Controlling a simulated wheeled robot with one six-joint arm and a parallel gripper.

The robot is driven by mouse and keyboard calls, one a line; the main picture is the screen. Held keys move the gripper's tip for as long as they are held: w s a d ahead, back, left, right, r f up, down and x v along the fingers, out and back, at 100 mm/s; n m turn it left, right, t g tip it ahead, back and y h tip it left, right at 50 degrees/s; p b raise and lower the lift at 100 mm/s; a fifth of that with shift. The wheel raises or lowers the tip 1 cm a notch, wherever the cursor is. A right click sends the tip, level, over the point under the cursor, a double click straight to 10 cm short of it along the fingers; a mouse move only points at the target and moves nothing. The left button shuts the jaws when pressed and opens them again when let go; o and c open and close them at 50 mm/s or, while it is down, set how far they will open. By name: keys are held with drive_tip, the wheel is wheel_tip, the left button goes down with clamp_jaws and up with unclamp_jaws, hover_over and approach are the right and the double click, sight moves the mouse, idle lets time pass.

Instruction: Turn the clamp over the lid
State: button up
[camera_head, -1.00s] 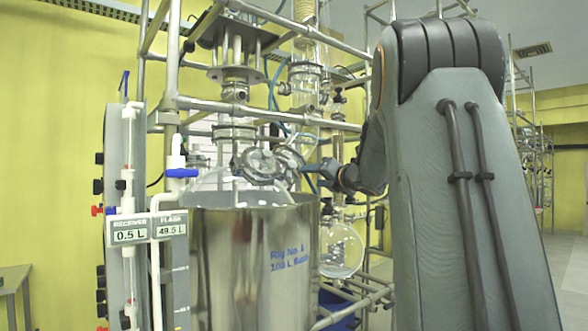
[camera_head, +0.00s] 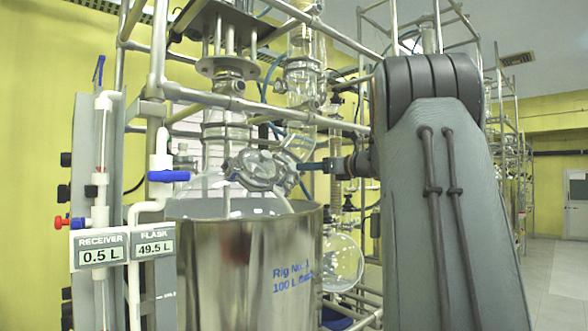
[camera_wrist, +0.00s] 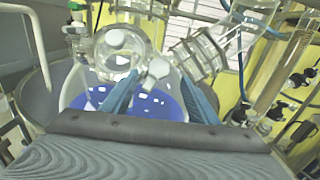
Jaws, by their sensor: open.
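The round lid (camera_head: 258,168) sits on a port of the glass flask (camera_head: 205,188), above the steel vessel's rim. In the wrist view, the lid (camera_wrist: 120,56) is a clear disc with a white knob. A pale knobbed piece (camera_wrist: 158,69) at the lid's lower right looks like the clamp; its exact position over the lid is unclear. My gripper (camera_head: 310,166) is just right of the lid in the head view. In the wrist view, my gripper (camera_wrist: 161,76) has its blue fingers spread, with the pale piece between the tips. Contact cannot be told.
The steel vessel (camera_head: 245,270) stands below. A metal frame bar (camera_head: 260,112) crosses above the lid. A blue-handled valve (camera_head: 168,176) and the level displays (camera_head: 125,247) are at the left. A round glass receiver (camera_head: 342,262) hangs at the right.

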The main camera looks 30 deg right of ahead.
sight(292, 173)
drive_tip(key=w+p, duration=0.1)
drive_tip(key=w, duration=0.2)
drive_tip(key=w+a+p, duration=0.1)
drive_tip(key=w, duration=0.3)
drive_tip(key=shift+a, duration=0.15)
drive_tip(key=shift+s, duration=0.1)
drive_tip(key=c, duration=1)
